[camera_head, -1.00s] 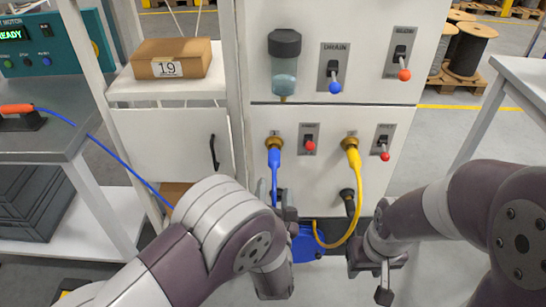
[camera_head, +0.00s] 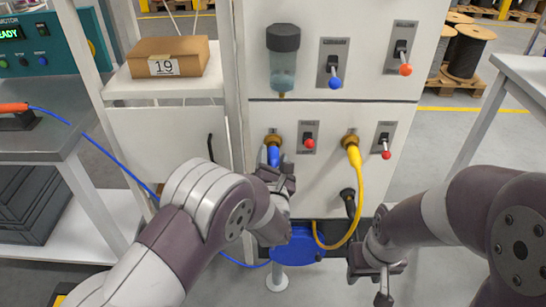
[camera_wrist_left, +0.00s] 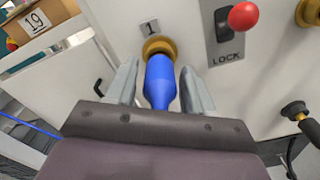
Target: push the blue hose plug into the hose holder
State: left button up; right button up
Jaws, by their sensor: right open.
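The blue hose plug (camera_head: 273,156) is at the brass hose holder (camera_head: 272,140) marked 1 on the white panel. In the left wrist view the plug (camera_wrist_left: 160,82) points up to the brass ring (camera_wrist_left: 158,48) and meets its lower edge; how deep it sits cannot be told. My left gripper (camera_wrist_left: 160,88) has one finger on each side of the plug, with narrow gaps visible, so it looks open around it. In the head view my left gripper (camera_head: 274,168) partly covers the plug. My right gripper (camera_head: 370,285) is open and empty, low at the right.
A yellow plug (camera_head: 352,155) with its hose sits in the second holder at right. A red-knobbed lever (camera_head: 309,143) is between the holders. A black nozzle (camera_head: 348,195) and a blue reel (camera_head: 297,246) are below. A cardboard box (camera_head: 168,57) stands on the left shelf.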

pick_arm(q)
grip_shut()
jog(key=shift+s+b, duration=0.35)
jog(key=shift+s, duration=1.95)
jog(key=s+b, duration=0.1)
jog(key=s, duration=0.5)
